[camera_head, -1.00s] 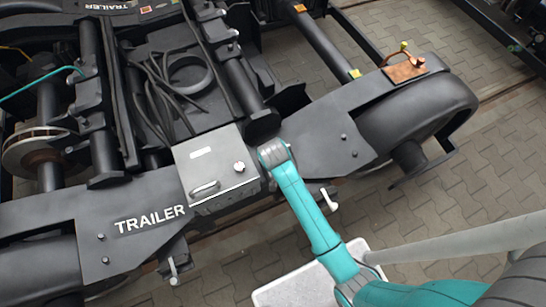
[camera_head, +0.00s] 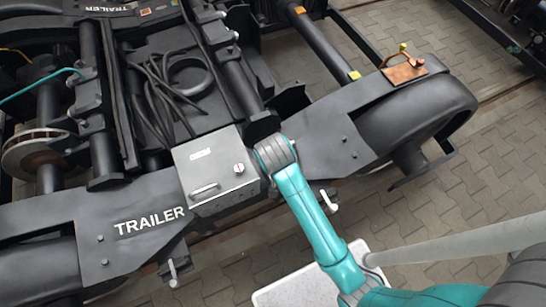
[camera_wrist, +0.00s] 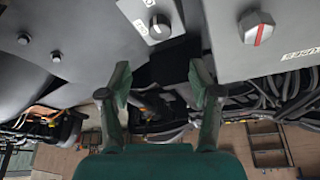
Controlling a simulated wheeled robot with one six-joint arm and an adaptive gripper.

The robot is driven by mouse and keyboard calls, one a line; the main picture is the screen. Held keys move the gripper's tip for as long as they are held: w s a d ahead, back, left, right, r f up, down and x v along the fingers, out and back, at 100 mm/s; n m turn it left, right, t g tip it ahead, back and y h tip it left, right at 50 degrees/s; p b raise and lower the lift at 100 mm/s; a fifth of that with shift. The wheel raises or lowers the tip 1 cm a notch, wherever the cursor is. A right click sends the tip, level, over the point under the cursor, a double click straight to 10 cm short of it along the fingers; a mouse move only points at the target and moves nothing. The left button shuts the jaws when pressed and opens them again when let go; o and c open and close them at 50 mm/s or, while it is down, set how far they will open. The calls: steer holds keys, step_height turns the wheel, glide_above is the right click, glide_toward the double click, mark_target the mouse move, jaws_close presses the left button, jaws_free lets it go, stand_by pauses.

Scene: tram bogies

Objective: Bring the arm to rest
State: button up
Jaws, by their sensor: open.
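My gripper (camera_wrist: 160,95) shows in the wrist view with its two dark green fingers apart and nothing between them. Beyond the fingers are dark cables and a grey panel with a round knob (camera_wrist: 160,25). In the head view my teal arm (camera_head: 312,215) reaches up from the lower right to the side of the bogie frame (camera_head: 320,130). Its far end is beside the grey control box (camera_head: 215,165), to the right of it. The gripper itself is hidden there behind the arm's end. I cannot tell whether anything touches.
The grey box carries a handle and a red-marked knob (camera_wrist: 256,28). A copper-coloured plate (camera_head: 404,70) lies on the frame over the right wheel (camera_head: 420,110). Loose black cables (camera_head: 165,95) lie inside the bogie. Paved floor (camera_head: 490,165) is open on the right.

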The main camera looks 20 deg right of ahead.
stand_by(0.6)
steer(key=s+d+f+n+t+y, duration=0.1)
steer(key=s+f+n+t, duration=0.15)
steer(key=s, duration=0.55)
steer(key=s+d+f+n+t, duration=0.1)
steer(key=s+t, duration=0.2)
steer(key=s, duration=0.4)
steer(key=s+r+n+t, duration=0.1)
steer(key=s+r+t, duration=0.4)
steer(key=s+r, duration=1.1)
steer(key=shift+r+y, duration=0.4)
steer(key=shift+d, duration=0.1)
stand_by(1.5)
